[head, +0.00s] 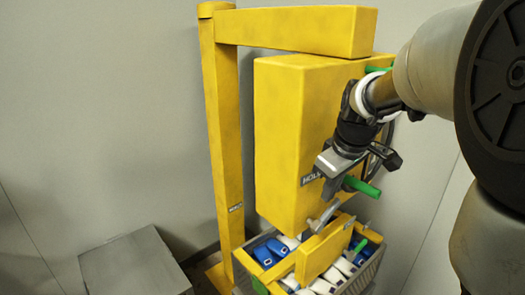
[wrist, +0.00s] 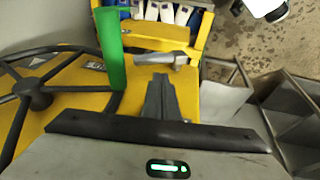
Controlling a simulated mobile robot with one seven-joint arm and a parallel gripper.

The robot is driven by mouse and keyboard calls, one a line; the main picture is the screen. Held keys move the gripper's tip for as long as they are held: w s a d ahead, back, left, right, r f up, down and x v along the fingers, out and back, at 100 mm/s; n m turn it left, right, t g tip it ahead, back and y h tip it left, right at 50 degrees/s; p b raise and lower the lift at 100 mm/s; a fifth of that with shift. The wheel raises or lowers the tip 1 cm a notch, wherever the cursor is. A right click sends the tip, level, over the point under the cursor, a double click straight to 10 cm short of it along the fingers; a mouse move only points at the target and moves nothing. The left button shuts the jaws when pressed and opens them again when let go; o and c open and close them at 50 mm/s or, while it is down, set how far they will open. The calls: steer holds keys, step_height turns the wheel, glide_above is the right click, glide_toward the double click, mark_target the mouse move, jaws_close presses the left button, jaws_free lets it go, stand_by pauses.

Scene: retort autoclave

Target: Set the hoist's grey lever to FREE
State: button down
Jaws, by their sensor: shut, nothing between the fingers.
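The yellow hoist box (head: 285,140) hangs below a yellow arm on a post. My gripper (head: 328,190) is shut and empty, in front of the box face just above the lever. In the wrist view the closed fingers (wrist: 159,82) point at the lever and end close to it; I cannot tell whether they touch. No FREE marking is readable.
A green handle (wrist: 110,48) stands just left of the fingers, beside a dark handwheel (wrist: 38,95). A crate (head: 370,270) of blue and white packs sits under the hoist. A grey box (head: 135,265) stands at lower left; grey bins (wrist: 225,88) are at right.

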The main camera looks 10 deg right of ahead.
mark_target(331, 205)
steer(key=shift+w+d+f, duration=0.15)
steer(key=shift+d+f, duration=0.1)
steer(key=shift+f, duration=0.3)
steer(key=shift+w+d+f, duration=0.2)
steer(key=shift+d+f, duration=0.05)
steer(key=shift+f, duration=0.35)
steer(key=shift+w+d+f, duration=0.15)
steer(key=shift+d+f, duration=0.1)
steer(key=shift+f, duration=0.3)
steer(key=shift+w+d+f+b, duration=0.3)
steer(key=shift+d+f+b, duration=0.05)
steer(key=shift+d+b, duration=0.1)
steer(key=shift+r, duration=0.2)
